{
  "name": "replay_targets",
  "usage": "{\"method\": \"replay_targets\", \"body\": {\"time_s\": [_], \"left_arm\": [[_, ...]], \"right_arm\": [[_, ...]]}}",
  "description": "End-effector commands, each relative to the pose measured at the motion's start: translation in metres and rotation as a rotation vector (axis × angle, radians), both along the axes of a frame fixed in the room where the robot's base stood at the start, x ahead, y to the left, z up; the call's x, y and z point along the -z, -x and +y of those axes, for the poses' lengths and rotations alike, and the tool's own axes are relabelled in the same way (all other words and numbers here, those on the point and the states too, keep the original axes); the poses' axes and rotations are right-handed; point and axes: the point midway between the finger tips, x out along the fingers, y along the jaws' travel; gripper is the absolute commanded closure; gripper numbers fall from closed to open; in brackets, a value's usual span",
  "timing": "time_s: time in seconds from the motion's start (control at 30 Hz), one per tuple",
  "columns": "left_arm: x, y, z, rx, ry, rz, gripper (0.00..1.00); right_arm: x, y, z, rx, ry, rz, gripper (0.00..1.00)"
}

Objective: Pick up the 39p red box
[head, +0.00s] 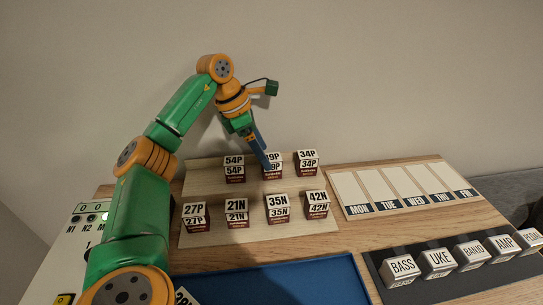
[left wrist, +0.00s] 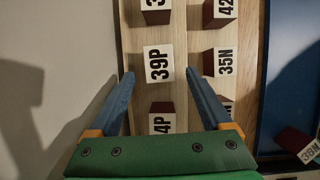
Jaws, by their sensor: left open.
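The 39P red box (head: 271,173) stands in the back row of the wooden board, between the 54P and 34P boxes. Its white top label is partly hidden by my gripper in the head view. In the left wrist view the 39P box (left wrist: 158,64) lies just beyond and between the two blue fingertips, with its label fully readable. My left gripper (head: 266,163) is over the box, pointing down, and its fingers (left wrist: 158,74) are spread wide with nothing held. I cannot tell the exact height of the fingertips above the board. My right gripper is not in view.
The 54P box (head: 234,171) and the 34P box (head: 307,163) flank it closely. The 27P, 21N, 35N (head: 278,208) and 42N boxes form the front row. A weekday board (head: 400,187), a blue mat (head: 290,280) and a dark tray of labelled blocks lie nearby.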

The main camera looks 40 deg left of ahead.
Motion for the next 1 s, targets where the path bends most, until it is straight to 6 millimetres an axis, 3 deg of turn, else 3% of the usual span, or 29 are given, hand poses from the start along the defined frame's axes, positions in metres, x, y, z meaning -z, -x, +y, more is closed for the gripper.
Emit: {"method": "replay_targets", "body": {"time_s": [0.23, 0.5, 0.8, 1.0], "left_arm": [[0.043, -0.018, -0.01, 0.001, 0.001, 0.002, 0.18], [0.047, -0.021, -0.012, 0.0, 0.001, -0.001, 0.18], [0.047, -0.021, -0.012, 0.0, 0.001, -0.001, 0.98], [0.047, -0.021, -0.011, 0.0, 0.001, -0.002, 1.0]], "right_arm": [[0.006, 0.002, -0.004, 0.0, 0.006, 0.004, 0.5], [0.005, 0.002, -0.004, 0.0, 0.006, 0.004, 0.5], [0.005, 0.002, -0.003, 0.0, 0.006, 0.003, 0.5], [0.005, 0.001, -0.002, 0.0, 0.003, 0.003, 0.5]]}}
